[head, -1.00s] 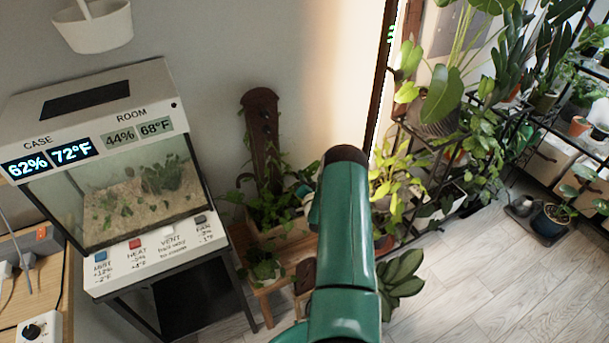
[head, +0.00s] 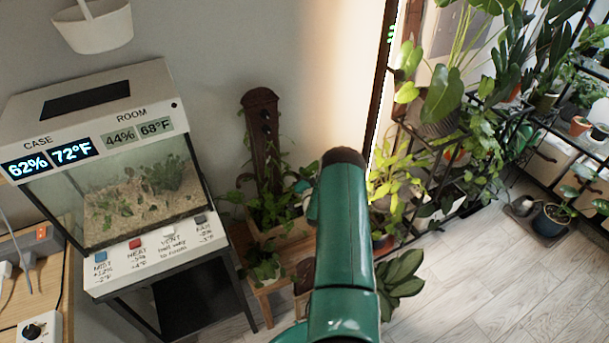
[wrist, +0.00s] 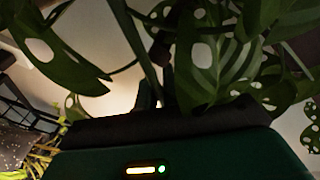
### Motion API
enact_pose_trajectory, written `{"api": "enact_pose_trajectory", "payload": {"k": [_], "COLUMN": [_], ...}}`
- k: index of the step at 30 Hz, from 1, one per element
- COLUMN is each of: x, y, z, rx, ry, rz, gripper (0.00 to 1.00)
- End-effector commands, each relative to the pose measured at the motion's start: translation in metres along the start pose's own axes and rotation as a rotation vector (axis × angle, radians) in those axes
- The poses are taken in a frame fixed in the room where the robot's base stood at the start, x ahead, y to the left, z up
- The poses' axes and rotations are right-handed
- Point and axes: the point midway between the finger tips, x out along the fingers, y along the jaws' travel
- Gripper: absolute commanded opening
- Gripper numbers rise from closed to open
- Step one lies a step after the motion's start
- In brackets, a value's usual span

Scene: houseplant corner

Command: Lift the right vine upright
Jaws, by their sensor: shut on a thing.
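A long planter (head: 295,240) on a wooden bench holds trailing vines with green leaves. A dark brown upright board (head: 262,125) with pegs stands at its back. The right vine (head: 308,172) rises beside the board, close to my gripper, which is mostly hidden behind my green arm. In the wrist view my gripper (wrist: 153,100) is shut on the vine's stem (wrist: 137,45). Large leaves with holes (wrist: 205,60) hang around and above the fingers. The fingertips are dark and partly covered by leaves, so the exact grip point is unclear.
A glass plant case (head: 145,195) with displays stands at the left. Several potted plants on dark racks (head: 470,180) fill the right. A broad-leaved plant (head: 400,275) is low beside my arm. Pale floor (head: 490,270) is open at the lower right.

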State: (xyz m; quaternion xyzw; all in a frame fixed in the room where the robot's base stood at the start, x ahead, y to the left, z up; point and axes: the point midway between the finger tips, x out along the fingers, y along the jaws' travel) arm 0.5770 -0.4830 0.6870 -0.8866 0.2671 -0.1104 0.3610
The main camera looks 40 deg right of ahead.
Motion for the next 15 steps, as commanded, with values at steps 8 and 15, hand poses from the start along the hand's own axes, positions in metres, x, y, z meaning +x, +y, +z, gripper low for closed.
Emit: {"api": "enact_pose_trajectory", "payload": {"k": [8, 15], "x": [-0.003, -0.009], "y": [-0.017, -0.042], "z": [0.001, 0.004], "rx": [-0.097, -0.254], "ry": [0.018, 0.049], "rz": [-0.021, -0.053], "gripper": [0.0, 0.0]}}
